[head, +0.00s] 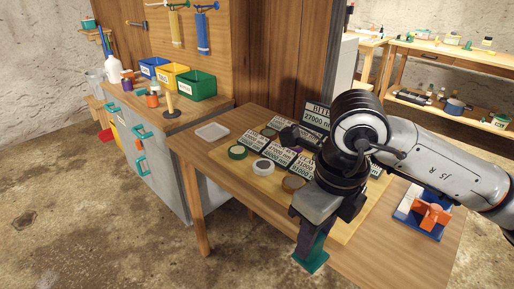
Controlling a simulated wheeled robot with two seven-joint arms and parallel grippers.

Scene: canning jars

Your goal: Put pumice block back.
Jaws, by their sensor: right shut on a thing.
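My right gripper (315,222) hangs in front of the near edge of the wooden table, pointing down. It is shut on a dark purple and teal block-like piece (312,256), which hangs below the jaws with its teal end lowest. I cannot tell for sure whether this piece is the pumice block, as the jaws hide its upper part. No other thing in view can be clearly made out as a pumice block. My left gripper is not in view.
The table (225,170) bears a yellowish board with labelled cards and round lids, including a green one (237,152). A clear shallow tray (212,131) stands at its left. A blue tray with an orange piece (432,215) is at right. Coloured bins (172,75) stand on the grey cabinet.

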